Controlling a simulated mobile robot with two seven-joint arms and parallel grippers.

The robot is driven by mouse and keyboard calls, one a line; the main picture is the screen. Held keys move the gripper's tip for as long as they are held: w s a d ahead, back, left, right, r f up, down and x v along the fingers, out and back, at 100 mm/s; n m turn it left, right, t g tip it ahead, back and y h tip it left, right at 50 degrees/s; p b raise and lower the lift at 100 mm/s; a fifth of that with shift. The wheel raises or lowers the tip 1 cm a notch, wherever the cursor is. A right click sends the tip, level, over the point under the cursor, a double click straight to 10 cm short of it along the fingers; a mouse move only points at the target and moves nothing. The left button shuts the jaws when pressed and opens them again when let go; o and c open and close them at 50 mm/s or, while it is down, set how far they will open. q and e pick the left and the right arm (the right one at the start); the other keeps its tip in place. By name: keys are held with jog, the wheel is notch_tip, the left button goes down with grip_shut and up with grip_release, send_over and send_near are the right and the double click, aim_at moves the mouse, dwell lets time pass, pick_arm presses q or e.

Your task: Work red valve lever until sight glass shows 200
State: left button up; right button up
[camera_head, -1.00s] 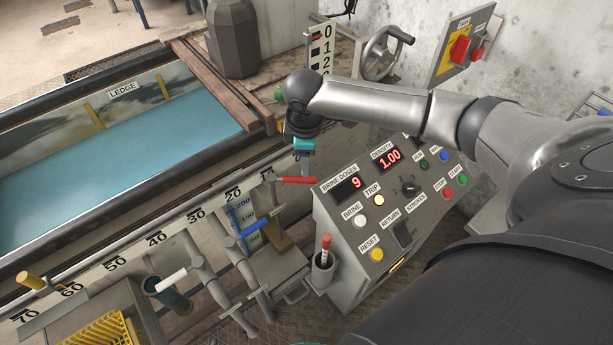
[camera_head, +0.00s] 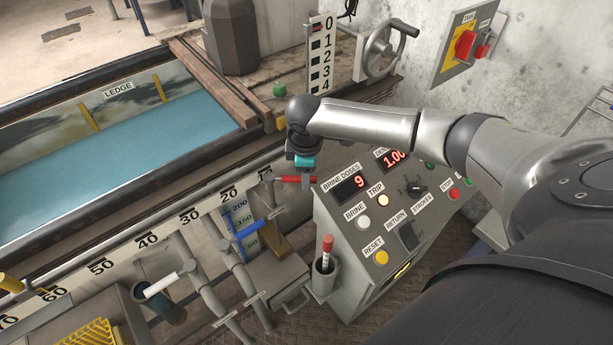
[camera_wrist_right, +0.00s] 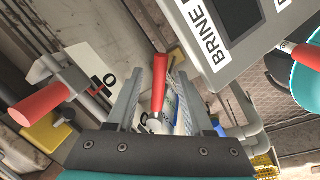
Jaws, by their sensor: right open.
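The red lever (camera_head: 292,180) lies roughly level beside the sloped console in the head view. My right gripper (camera_head: 307,180) is right over it, and its fingers overlap the handle there. In the right wrist view, a red handle (camera_wrist_right: 159,82) shows between the two open fingers of my right gripper (camera_wrist_right: 158,90); contact cannot be told. A second red handle (camera_wrist_right: 45,103) is at the left of that view, outside the fingers. The sight glass (camera_head: 238,218), marked 50, 150 and 200, stands left of the lever; its level is unclear. My left gripper is out of view.
The console (camera_head: 350,255) has a BRINE DOSES display (camera_head: 350,187) reading 9. A handwheel (camera_head: 385,50) stands behind.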

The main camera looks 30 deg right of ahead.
jog(key=shift+f, duration=0.2)
grip_shut()
dwell(0.4)
dwell(1.1)
